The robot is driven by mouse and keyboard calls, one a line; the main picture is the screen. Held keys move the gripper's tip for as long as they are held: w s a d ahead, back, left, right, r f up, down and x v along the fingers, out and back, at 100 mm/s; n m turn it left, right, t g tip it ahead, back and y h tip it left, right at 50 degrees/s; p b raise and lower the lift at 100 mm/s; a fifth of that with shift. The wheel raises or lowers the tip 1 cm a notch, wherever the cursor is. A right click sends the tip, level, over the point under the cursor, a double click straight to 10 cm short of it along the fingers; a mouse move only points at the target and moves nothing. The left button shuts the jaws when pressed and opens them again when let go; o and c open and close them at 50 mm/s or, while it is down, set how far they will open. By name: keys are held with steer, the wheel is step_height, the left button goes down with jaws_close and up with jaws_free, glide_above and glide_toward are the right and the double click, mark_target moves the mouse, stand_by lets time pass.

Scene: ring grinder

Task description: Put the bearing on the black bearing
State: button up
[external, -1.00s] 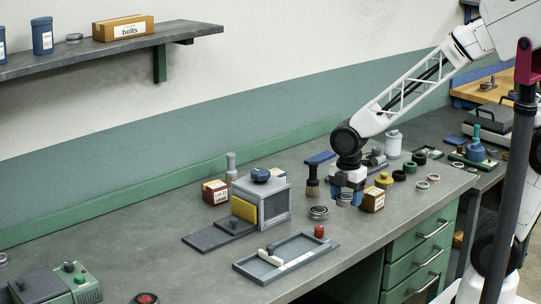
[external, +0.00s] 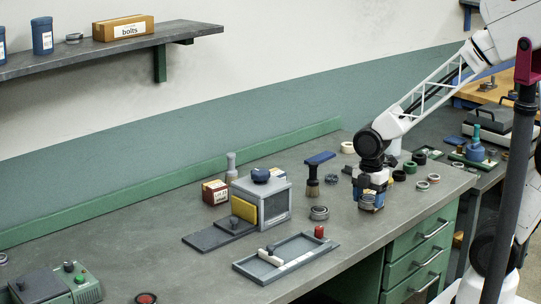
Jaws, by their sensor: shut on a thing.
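My gripper (external: 369,197) is above the workbench, right of centre, pointing down. It is shut on a silver ring-shaped bearing (external: 367,203) at its fingertips. I cannot tell how high the bearing is above the bench. A black ring (external: 419,159), which looks like the black bearing, lies farther back and to the right, apart from my gripper. Another silver bearing (external: 319,213) sits on the bench to the left of my gripper.
A grey box-shaped machine (external: 262,201) and a grey tray (external: 286,258) stand to the left. A brush (external: 314,176) stands just left of my gripper. Several rings lie to the right, including a pale one (external: 434,178). A small carton is mostly hidden behind my gripper.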

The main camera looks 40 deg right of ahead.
glide_above(319, 210)
steer(key=shift+f, duration=0.75)
steer(key=shift+f, duration=0.1)
stand_by(0.3)
steer(key=shift+f, duration=1.65)
steer(key=shift+f, duration=0.15)
steer(key=o, duration=1.1)
step_height(319, 210, up, 12)
steer(key=shift+d+r, duration=0.1)
steer(key=shift+r, duration=0.1)
